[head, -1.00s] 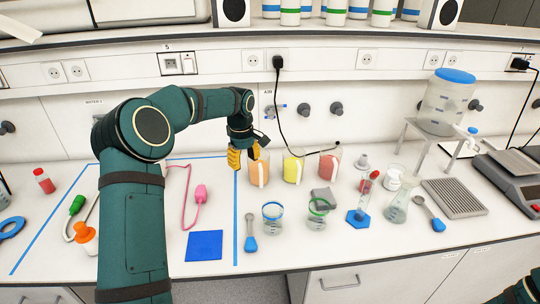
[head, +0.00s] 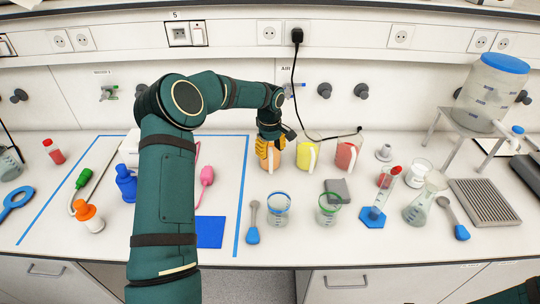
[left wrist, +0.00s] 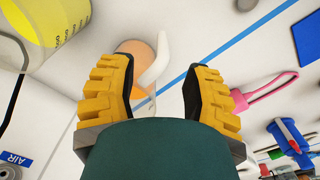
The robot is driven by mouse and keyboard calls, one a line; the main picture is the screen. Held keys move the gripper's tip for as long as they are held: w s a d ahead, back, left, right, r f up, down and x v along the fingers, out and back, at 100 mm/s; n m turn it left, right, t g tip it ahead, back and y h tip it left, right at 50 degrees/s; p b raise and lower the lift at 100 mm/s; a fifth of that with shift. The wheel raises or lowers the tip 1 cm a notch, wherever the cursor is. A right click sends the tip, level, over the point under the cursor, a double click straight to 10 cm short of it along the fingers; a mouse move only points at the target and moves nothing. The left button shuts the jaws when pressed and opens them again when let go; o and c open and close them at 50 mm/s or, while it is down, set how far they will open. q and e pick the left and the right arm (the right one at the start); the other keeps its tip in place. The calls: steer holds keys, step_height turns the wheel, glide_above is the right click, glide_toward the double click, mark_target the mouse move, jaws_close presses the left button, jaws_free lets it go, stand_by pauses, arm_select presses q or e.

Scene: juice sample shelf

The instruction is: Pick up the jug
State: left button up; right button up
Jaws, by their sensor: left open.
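Three clear jugs with white handles stand in a row at the back of the bench: an orange-filled jug (head: 278,160), a yellow-filled jug (head: 304,157) and a red-filled jug (head: 344,157). My left gripper (head: 268,153), with yellow fingers, is at the orange jug and partly hides it in the head view. In the left wrist view, the open fingers (left wrist: 157,78) are on either side of the orange jug's white handle (left wrist: 156,62), with the orange juice (left wrist: 133,52) beyond. Whether they touch is unclear. The yellow jug (left wrist: 40,22) is at the upper left there. My right gripper is out of view.
Two beakers (head: 277,212) (head: 327,212) and a grey block (head: 338,189) stand in front of the jugs. A black cable (head: 294,90) hangs behind them. A conical flask (head: 424,205) and a water tank on a stand (head: 490,90) are at the right.

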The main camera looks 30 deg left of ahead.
mark_target(271, 157)
arm_select(q)
steer(key=shift+s+d+f, duration=0.15)
steer(key=shift+f, duration=2.55)
steer(key=shift+o, duration=0.2)
jaws_close()
steer(key=shift+r, duration=0.1)
